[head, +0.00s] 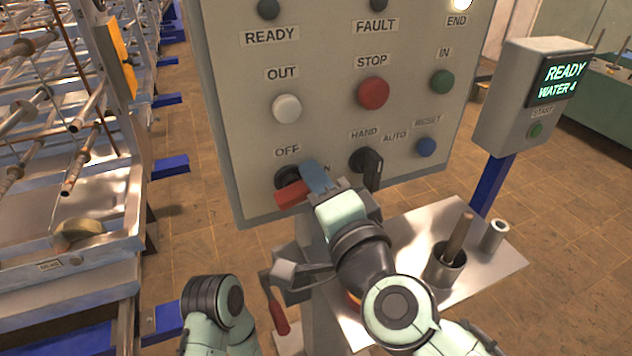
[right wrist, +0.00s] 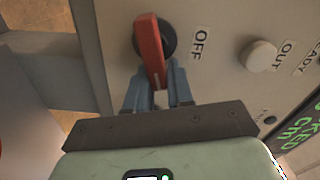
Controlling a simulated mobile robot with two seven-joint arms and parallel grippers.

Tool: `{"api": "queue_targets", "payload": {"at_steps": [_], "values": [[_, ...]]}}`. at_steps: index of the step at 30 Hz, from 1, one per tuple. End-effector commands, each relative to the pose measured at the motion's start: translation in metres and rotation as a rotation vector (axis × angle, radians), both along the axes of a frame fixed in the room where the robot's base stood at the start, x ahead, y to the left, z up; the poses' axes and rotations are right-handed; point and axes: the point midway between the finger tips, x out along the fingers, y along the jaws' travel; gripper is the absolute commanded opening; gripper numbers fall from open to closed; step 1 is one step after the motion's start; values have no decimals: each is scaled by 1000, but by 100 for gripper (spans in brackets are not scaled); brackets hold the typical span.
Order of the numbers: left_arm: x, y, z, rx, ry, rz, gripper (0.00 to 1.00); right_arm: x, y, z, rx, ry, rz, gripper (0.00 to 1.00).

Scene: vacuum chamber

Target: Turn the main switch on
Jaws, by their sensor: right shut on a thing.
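The main switch is a red handle (head: 292,194) on a round black base (head: 284,177), low at the left of the grey control panel (head: 228,120). The OFF label is just above it; the ON label is mostly covered by my gripper, with only its N showing. My right gripper (head: 316,180) is at the switch, its blue fingers shut on the handle. In the right wrist view, the red handle (right wrist: 150,48) lies roughly crosswise to the panel's upright direction, with one end between the fingertips (right wrist: 158,84). My left gripper is not in view; only a left arm link shows.
A black HAND/AUTO selector (head: 368,165) and blue RESET button (head: 426,147) are right of the switch. Red STOP (head: 373,92) and white OUT (head: 287,108) buttons sit above. A metal shelf (head: 475,280) with a cup is below right; a rack stands left.

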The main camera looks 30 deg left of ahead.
Motion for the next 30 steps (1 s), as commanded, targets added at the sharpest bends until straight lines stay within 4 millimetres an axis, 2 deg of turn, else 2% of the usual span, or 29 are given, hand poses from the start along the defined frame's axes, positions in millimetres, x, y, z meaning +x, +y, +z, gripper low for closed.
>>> {"api": "queue_targets", "payload": {"at_steps": [12,30], "values": [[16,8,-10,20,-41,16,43,0,0,-9,155,187,3,0],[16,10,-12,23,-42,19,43,0,0,-10,193,230,3,0]]}}
